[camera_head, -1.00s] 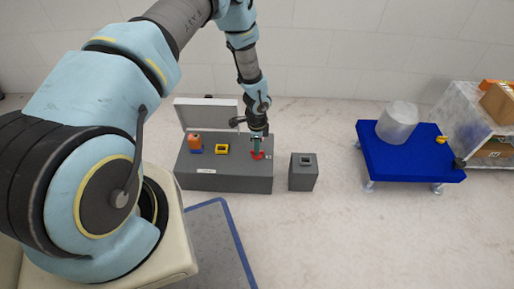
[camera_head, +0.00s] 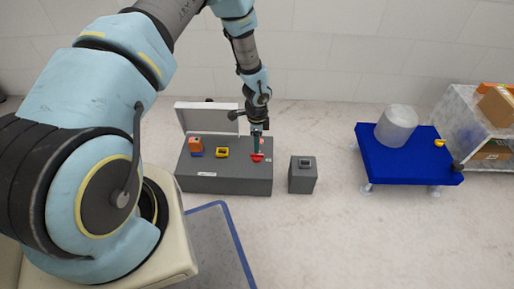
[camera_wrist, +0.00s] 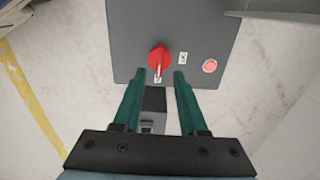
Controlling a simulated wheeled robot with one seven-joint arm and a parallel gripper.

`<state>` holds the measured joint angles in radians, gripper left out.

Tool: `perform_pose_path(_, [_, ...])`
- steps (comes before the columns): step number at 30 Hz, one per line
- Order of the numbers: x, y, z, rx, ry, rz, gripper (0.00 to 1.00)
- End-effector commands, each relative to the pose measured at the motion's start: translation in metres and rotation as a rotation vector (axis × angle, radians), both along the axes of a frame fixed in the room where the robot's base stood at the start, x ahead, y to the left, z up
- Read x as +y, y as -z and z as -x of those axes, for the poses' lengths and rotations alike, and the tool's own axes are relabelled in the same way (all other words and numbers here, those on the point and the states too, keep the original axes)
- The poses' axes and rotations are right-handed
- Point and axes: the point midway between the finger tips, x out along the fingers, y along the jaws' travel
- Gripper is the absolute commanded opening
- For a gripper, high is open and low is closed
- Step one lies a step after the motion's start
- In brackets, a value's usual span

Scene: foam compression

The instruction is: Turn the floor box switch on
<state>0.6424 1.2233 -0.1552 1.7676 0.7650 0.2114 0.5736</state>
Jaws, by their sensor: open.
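The grey floor box (camera_head: 225,182) stands on the floor, its pale lid (camera_head: 190,118) raised at the back left. The red rotary switch (camera_head: 257,157) is on its top near the right end. In the wrist view the red switch (camera_wrist: 158,57) has its pointer end towards a small white label below it; a second white label is to its right. I cannot read the labels surely. My gripper (camera_head: 258,146) is over the switch, pointing down. In the wrist view my gripper (camera_wrist: 160,74) is open, its green fingertips on either side of the switch's pointer end; contact cannot be told.
A red round button (camera_wrist: 209,66) is right of the switch. An orange thing (camera_head: 196,145) and a yellow thing (camera_head: 222,152) are on the box top further left. A small grey box (camera_head: 302,180) stands close to the right. A blue cart (camera_head: 400,165) is further right, with clear floor between.

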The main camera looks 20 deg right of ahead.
Motion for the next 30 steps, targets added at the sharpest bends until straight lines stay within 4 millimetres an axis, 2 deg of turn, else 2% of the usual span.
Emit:
perform_pose_path(1, [0.000, -0.015, 0.000, -0.001, -0.001, 0.002, 0.42])
perform_pose_path(3, [0.000, -0.028, 0.000, -0.001, -0.002, 0.000, 0.42])
perform_pose_path(9, [0.000, -0.054, 0.000, 0.000, -0.001, 0.001, 0.42])
perform_pose_path(30, [0.003, -0.065, -0.003, -0.003, -0.017, -0.001, 0.42])
